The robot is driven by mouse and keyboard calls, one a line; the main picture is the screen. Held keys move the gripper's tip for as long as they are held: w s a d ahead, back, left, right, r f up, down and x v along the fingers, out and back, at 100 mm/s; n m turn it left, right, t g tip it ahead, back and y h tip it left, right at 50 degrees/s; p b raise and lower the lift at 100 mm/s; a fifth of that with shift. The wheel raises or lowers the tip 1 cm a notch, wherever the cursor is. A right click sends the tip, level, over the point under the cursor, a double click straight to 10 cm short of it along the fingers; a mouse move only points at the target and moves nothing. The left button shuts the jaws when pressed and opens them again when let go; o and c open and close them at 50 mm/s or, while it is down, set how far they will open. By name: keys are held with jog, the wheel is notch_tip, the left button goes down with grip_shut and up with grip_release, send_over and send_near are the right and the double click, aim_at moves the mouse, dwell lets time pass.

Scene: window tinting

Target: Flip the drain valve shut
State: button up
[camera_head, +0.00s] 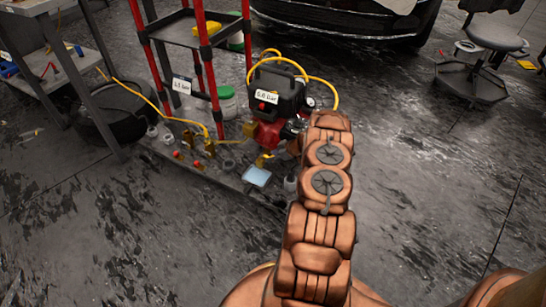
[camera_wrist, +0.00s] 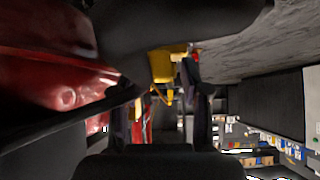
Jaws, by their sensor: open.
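The compressor (camera_head: 275,95) has a black top, a "6.8 bar" label and a red tank (camera_head: 268,133). A small yellow piece (camera_head: 263,160) sits low at the tank's base and may be the drain valve's lever. In the wrist view the red tank (camera_wrist: 60,75) fills the left side, and a yellow fitting (camera_wrist: 163,66) with a thin yellow part below it shows near the middle. My gripper (camera_wrist: 160,97) is open, with dark fingers on either side of the yellow parts. Contact cannot be told. In the head view my arm hides most of the gripper beside the tank.
A yellow hose (camera_head: 322,80) loops over the compressor. A red-post rack (camera_head: 205,60) stands left of it. Brass fittings (camera_head: 198,148) and a pale blue tray (camera_head: 257,176) lie on the low board. A tyre (camera_head: 115,112) and a wheeled stool (camera_head: 480,65) stand farther off.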

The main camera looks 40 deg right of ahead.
jog(key=v, duration=1.1)
jog(key=shift+s+r, duration=0.25)
jog(key=shift+r, duration=0.05)
